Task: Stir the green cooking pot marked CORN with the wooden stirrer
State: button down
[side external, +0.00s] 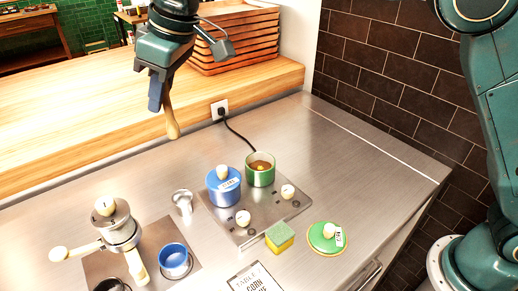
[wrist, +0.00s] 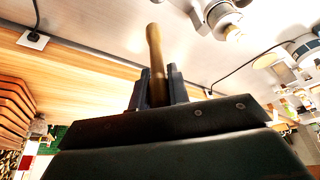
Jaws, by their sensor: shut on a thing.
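My gripper (side external: 160,92) is shut on the wooden stirrer (side external: 172,122), whose rounded end points down. It is held in the air above the edge of the wooden counter, up and left of the pots. In the wrist view the stirrer (wrist: 154,48) stands out between my two fingers (wrist: 158,88). The green cooking pot (side external: 261,178) stands open at the back of the hob plate, with brownish contents and a yellow bit inside. Its marking cannot be read. A green lid (side external: 318,242) with a pale knob and a small label lies on the steel to the right.
A lidded blue pot (side external: 222,192) stands left of the green pot. A black cable (side external: 240,135) runs behind.

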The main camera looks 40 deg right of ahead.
jog(key=s+d+f+g, duration=0.1)
jog(key=d+f, duration=0.3)
jog(key=d, duration=0.4)
jog(key=s+d+f+h, duration=0.1)
jog(key=d+f, duration=0.3)
jog(key=d, duration=0.4)
jog(key=shift+d+g, duration=0.25)
jog(key=shift+g, duration=0.15)
jog(key=shift+f, duration=0.2)
jog(key=shift+s+d+x, duration=0.15)
jog(key=shift+d+x, duration=0.05)
jog(key=shift+x, duration=1.05)
jog(key=shift+s+d+x, duration=0.1)
jog(key=shift+d+x, duration=0.15)
jog(key=shift+x, duration=1.05)
jog(key=shift+s+d+x, duration=0.15)
jog(key=shift+d+x, duration=0.05)
jog(key=shift+x, duration=1.05)
jog(key=shift+f, duration=0.25)
jog(key=shift+a, duration=0.2)
